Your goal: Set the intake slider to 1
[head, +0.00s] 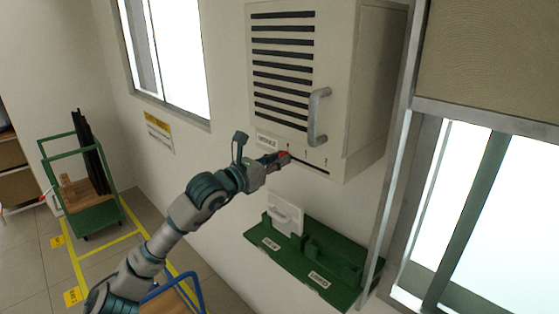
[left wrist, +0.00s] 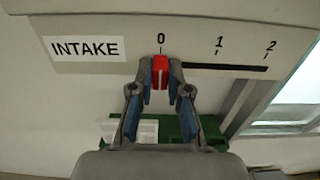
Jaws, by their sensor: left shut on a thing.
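The intake slider has a red knob (left wrist: 160,70), which stands at the 0 mark at the left end of its dark slot (left wrist: 225,67). Marks 1 and 2 lie to the right along the slot, and a white INTAKE label (left wrist: 87,48) is on the left. In the head view the red knob (head: 284,155) shows at the bottom of the beige vented cabinet (head: 342,95). My left gripper (left wrist: 160,82) is shut on the red knob, with one finger on each side; it also shows in the head view (head: 277,160). My right gripper is not in view.
A grey handle (head: 318,118) sticks out of the cabinet front, right of my gripper. Below is a green wall shelf (head: 318,262) holding a white piece (head: 285,215). A green cart (head: 90,210) stands at the far left. A window frame is at the right.

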